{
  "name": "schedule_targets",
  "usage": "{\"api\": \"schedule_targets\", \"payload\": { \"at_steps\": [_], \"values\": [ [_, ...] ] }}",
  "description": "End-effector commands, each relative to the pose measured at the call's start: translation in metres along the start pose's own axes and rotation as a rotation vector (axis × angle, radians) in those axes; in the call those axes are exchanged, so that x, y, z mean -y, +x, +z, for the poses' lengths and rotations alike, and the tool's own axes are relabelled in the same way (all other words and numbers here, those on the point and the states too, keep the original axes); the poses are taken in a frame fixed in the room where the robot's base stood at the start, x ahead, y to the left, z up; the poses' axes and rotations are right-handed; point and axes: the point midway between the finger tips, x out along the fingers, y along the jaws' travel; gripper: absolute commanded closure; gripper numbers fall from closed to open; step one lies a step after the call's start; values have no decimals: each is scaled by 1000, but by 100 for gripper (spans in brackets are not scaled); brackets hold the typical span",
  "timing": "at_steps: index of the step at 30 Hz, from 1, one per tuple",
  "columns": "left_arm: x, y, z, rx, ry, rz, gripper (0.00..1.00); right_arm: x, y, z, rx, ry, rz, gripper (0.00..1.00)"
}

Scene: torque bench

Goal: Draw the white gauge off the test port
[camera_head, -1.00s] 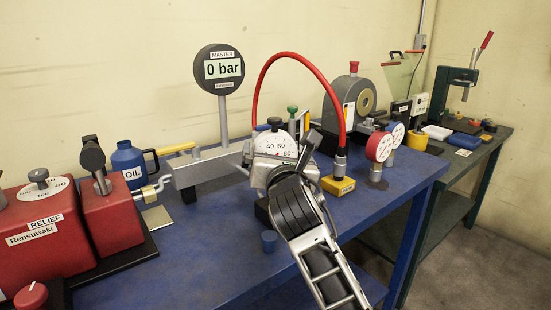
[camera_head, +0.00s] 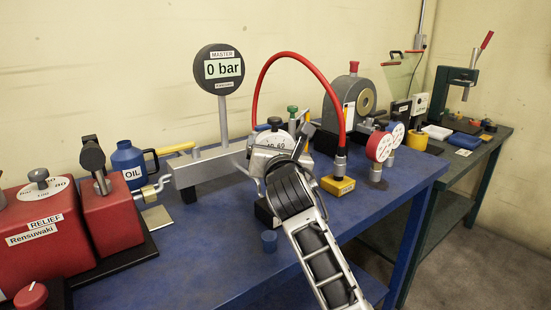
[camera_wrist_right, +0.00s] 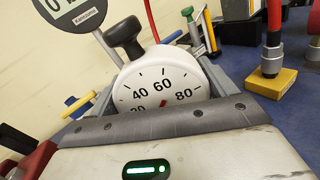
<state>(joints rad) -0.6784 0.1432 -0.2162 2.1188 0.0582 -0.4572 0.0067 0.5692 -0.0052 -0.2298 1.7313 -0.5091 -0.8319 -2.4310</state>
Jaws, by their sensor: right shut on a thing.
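The white gauge (camera_head: 272,138), a round dial with black numbers, is at the right end of the grey test manifold (camera_head: 205,171). My right gripper (camera_head: 266,158) is shut on it, covering the lower dial. In the right wrist view the gauge (camera_wrist_right: 160,80) sits between the two grey fingers of my gripper (camera_wrist_right: 155,98), with a black knob (camera_wrist_right: 126,36) behind it. The test port is hidden by the gripper and gauge, so I cannot tell whether they still touch. My left gripper is not in view.
The master gauge (camera_head: 219,70) reads 0 bar on its post. A red hose (camera_head: 297,56) arches behind my gripper to a yellow block (camera_head: 338,186). A red dial gauge (camera_head: 379,147) stands to the right. The blue bench front (camera_head: 200,250) is mostly clear.

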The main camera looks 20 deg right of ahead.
Motion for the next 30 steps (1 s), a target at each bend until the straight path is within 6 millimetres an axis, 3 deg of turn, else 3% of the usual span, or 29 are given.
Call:
{"api": "schedule_targets", "payload": {
  "at_steps": [8, 9, 11, 21, 23, 30],
  "values": [
    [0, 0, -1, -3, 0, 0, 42, -1, 0, 2, 4, 1, 2, 53],
    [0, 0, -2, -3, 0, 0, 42, -1, 0, 2, 4, 1, 2, 58],
    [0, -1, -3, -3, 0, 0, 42, -1, 0, 3, 4, 0, 2, 58],
    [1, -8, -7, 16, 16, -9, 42, -5, 0, 20, 11, 1, 3, 58],
    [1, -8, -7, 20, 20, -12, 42, -5, 0, 23, 11, 1, 3, 65],
    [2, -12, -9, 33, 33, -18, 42, -7, 0, 30, 7, 0, 2, 64]
  ]
}}
